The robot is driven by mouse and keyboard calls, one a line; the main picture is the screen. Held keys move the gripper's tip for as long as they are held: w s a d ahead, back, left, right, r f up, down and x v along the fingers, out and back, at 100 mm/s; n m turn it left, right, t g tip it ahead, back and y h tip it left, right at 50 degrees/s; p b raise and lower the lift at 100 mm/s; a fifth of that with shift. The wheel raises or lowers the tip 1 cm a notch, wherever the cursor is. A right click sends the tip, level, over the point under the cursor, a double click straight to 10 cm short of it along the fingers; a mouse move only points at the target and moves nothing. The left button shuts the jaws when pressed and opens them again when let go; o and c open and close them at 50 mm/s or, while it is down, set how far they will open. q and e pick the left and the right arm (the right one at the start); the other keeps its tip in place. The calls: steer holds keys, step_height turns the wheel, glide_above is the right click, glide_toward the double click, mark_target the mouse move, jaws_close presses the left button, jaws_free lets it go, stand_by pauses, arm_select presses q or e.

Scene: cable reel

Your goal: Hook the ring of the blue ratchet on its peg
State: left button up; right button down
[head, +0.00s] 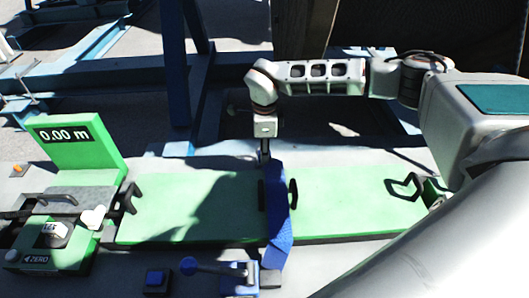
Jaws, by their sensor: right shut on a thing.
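The blue ratchet (238,275) sits at the front edge of the bench, with a lever (205,267) pointing left. Its broad blue strap (278,215) runs from beside it across the green bed to the far side. My right gripper (265,154) points down at the far end of the strap. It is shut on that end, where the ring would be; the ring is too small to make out. I cannot make out the peg, which may be hidden by the strap or gripper. My left gripper is not in view.
Green bed plates (350,200) lie either side of the strap, with dark brackets along them. A green display reading 0.00 m (75,138) and a green ZERO box (50,245) stand left. A blue button box (157,282) is at the front. Blue steel posts (175,65) rise behind.

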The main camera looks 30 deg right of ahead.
steer(key=shift+f+b, duration=0.65)
steer(key=shift+f, duration=1.5)
stand_by(2.4)
steer(key=c, duration=1.8)
jaws_free()
steer(key=shift+o, duration=0.2)
step_height(320, 180, up, 12)
steer(key=shift+r, duration=0.1)
